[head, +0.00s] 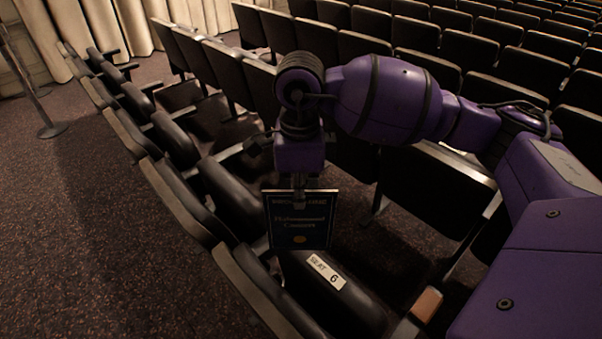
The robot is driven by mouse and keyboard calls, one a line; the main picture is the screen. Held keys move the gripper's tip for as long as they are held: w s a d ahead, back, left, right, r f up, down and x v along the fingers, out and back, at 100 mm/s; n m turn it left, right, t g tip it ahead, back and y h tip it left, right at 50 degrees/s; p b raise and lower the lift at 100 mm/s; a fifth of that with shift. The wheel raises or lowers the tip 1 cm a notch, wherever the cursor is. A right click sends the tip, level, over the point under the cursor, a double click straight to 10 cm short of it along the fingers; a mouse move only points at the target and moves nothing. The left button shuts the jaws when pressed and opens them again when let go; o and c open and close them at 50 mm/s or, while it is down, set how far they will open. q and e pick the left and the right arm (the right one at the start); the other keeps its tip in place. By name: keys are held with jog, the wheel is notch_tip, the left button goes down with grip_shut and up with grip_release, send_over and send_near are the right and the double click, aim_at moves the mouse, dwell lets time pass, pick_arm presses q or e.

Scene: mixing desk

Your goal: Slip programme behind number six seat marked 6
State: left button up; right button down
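The programme (300,222), a dark blue booklet with pale lettering and an orange dot, hangs upright in front of my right gripper (299,200). The gripper is shut on its top edge. The seat marked 6 (345,300) is below it at the bottom centre, a dark folded seat with a white label (326,271) reading "SEAT 6". The programme is above and just behind the label in the picture; I cannot tell whether it touches the seat or its back (262,287). My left gripper is not in view.
A row of dark seats (178,140) runs from the bottom centre to the upper left. More rows (465,50) fill the upper right. An armrest with a wooden end (427,304) stands right of seat 6. Carpet (80,230) is clear at left.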

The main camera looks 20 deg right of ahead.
jog(key=f+m+b, duration=0.1)
jog(key=f+m, duration=0.2)
jog(key=w+f+m+b, duration=0.1)
jog(key=f+m, duration=0.2)
jog(key=w+d+f+m+b, duration=0.1)
jog(key=f+m, duration=0.2)
jog(key=shift+d+b, duration=0.1)
jog(key=shift+b, duration=0.2)
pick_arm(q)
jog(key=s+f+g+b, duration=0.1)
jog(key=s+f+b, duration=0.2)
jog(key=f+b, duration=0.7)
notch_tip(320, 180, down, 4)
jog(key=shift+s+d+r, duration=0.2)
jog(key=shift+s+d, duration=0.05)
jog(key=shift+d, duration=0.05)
pick_arm(e)
notch_tip(320, 180, down, 18)
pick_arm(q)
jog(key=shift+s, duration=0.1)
pick_arm(e)
jog(key=shift+r, duration=0.1)
